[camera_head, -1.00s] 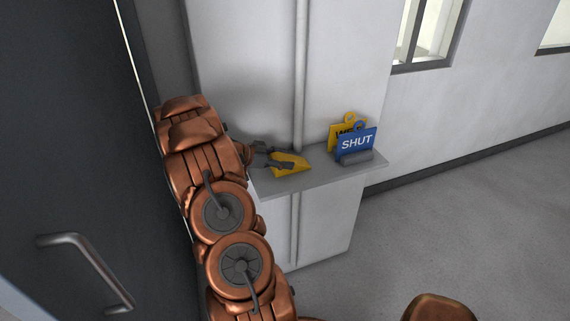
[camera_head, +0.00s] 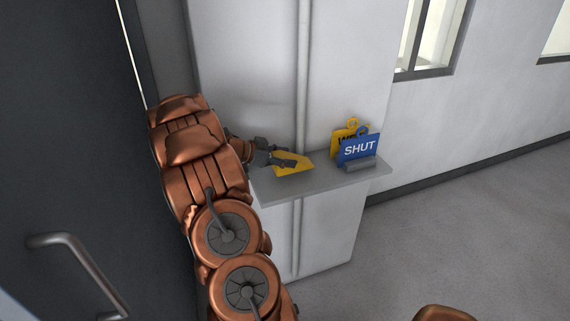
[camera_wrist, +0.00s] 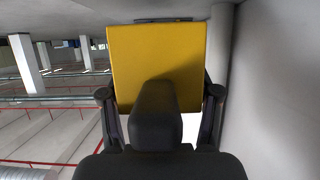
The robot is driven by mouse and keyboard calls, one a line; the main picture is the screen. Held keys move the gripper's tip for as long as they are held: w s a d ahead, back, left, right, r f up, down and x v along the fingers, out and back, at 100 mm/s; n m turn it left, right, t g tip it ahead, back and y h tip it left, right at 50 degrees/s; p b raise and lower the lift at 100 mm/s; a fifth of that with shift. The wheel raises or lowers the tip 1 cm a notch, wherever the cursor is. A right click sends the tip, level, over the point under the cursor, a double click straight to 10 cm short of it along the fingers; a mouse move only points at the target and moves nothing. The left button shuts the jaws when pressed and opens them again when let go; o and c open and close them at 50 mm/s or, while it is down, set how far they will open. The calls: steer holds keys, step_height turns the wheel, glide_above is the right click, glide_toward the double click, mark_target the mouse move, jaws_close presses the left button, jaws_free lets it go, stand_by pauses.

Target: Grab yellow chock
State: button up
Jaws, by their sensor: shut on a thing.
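The yellow chock (camera_head: 293,168) is a wedge at the left part of a small grey shelf (camera_head: 325,180) on a white column. My gripper (camera_head: 284,161) reaches it from the left and is shut on it. In the wrist view the chock (camera_wrist: 158,52) fills the upper middle as a flat yellow face, between the two fingers of my gripper (camera_wrist: 160,100). The gripper's dark body hides its lower part. I cannot tell whether the chock still touches the shelf.
A blue sign reading SHUT (camera_head: 358,149) stands in a holder at the shelf's right end, with a yellow sign (camera_head: 341,138) behind it. A vertical pipe (camera_head: 303,80) runs behind the shelf. A dark door with a handle (camera_head: 80,268) is at the left.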

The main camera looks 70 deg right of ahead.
steer(key=s+a+r+b, duration=0.1)
steer(key=s+a+b, duration=0.4)
steer(key=s+a, duration=0.4)
steer(key=a, duration=0.3)
steer(key=shift+r+b, duration=0.25)
steer(key=shift+b, duration=0.15)
